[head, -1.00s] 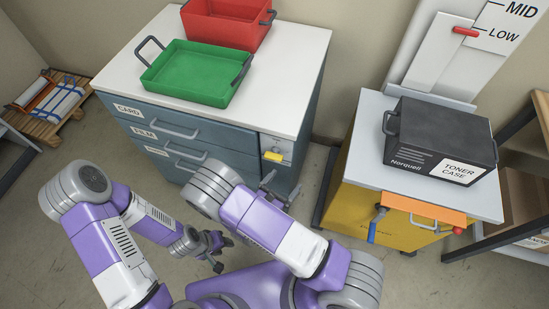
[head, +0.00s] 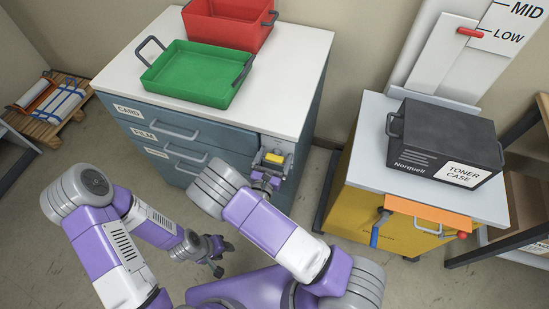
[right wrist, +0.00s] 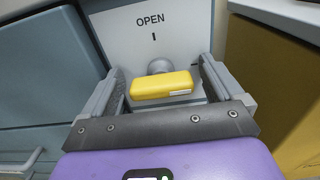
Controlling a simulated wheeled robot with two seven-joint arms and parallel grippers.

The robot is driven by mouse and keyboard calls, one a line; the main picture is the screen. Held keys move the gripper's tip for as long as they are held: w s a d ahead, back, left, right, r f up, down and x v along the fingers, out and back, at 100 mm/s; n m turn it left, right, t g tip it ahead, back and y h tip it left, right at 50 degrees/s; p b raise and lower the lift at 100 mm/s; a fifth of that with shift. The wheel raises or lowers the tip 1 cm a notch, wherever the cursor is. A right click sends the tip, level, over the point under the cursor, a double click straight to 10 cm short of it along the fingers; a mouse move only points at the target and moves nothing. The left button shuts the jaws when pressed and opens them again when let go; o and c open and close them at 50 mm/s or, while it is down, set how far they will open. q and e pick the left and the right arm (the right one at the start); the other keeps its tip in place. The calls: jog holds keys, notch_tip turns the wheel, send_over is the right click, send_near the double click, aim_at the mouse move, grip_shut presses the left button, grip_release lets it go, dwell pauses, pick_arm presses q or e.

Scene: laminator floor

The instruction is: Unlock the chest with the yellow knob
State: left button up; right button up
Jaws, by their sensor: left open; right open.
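The chest (head: 232,142) is a blue-grey drawer unit with a white top and drawers labelled CARD and FILM. Its yellow knob (head: 274,158) is on a pale plate at the right end of the front. In the right wrist view the yellow knob (right wrist: 162,85) lies as a level bar on a round grey stem, below the word OPEN and a short upright mark. My right gripper (right wrist: 177,92) is open, with one finger on each side of the knob; contact cannot be told. My left gripper (head: 220,256) is open and empty, low in front of the chest.
A green tray (head: 196,72) and a red tray (head: 228,30) stand on the chest. At right, a yellow cabinet (head: 345,198) bears a black toner case (head: 440,142). A pallet (head: 48,122) lies at far left. Floor shows between the chest and cabinet.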

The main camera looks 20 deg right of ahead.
jog(key=c, duration=1)
jog(key=n+p, duration=0.3)
jog(key=n, duration=0.1)
jog(key=shift+a+r, duration=0.1)
jog(key=n+p, duration=0.2)
jog(key=n, duration=0.2)
jog(key=shift+n, duration=0.3)
jog(key=n+p, duration=0.1)
jog(key=n, duration=0.3)
jog(key=shift+f+n+p, duration=0.2)
jog(key=shift+n+p, duration=0.1)
jog(key=shift+p, duration=0.05)
jog(key=n+p, duration=0.1)
jog(key=n, duration=0.3)
jog(key=shift+f+n, duration=0.15)
jog(key=shift+n, duration=0.15)
